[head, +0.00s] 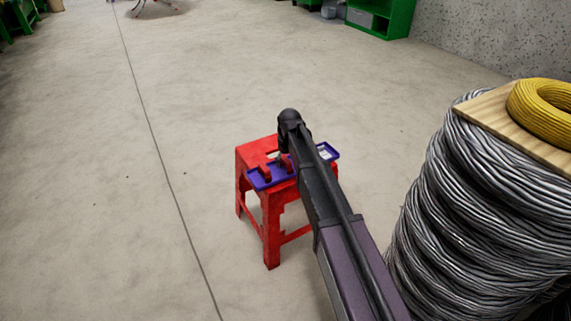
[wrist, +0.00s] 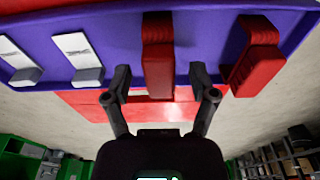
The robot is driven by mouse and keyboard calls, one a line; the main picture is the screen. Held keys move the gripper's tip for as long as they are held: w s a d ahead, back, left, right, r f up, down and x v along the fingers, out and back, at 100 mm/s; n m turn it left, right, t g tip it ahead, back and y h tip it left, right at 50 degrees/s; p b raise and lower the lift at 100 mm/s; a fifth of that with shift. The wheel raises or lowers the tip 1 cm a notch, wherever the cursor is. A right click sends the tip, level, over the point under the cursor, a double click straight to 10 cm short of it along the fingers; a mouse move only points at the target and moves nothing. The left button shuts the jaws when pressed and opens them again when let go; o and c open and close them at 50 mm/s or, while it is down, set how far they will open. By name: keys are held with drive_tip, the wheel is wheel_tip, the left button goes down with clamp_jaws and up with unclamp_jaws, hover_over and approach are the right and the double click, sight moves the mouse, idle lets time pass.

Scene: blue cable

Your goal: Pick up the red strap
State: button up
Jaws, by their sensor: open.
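A red strap (wrist: 158,48) hangs over the edge of a blue-purple tray (wrist: 112,30) in the wrist view. A second red strap (wrist: 257,58) lies to its right on the same tray. My gripper (wrist: 160,72) is open, with one finger on each side of the middle red strap and gaps showing on both sides. In the head view the tray (head: 259,183) rests on a red stool (head: 271,215), and a red strap (head: 265,172) shows on its left part. My arm hides the middle of the tray, and my gripper's fingers are hard to make out there.
Two white-grey pieces (wrist: 78,50) lie on the tray's left in the wrist view. A tall stack of grey cable (head: 470,220) with a wooden board and yellow coil (head: 545,108) stands close on the right. The concrete floor left of the stool is clear.

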sight(285, 159)
drive_tip(key=c, duration=0.9)
drive_tip(key=shift+r, duration=0.15)
wheel_tip(285, 159, up, 3)
drive_tip(key=p, duration=0.3)
drive_tip(key=shift+r+p, duration=0.2)
drive_tip(key=shift+p, duration=0.15)
drive_tip(key=s, duration=0.5)
drive_tip(key=s+d+r+p, duration=0.1)
drive_tip(key=s, duration=1)
drive_tip(key=shift+d+r, duration=0.15)
drive_tip(key=shift+d, duration=0.15)
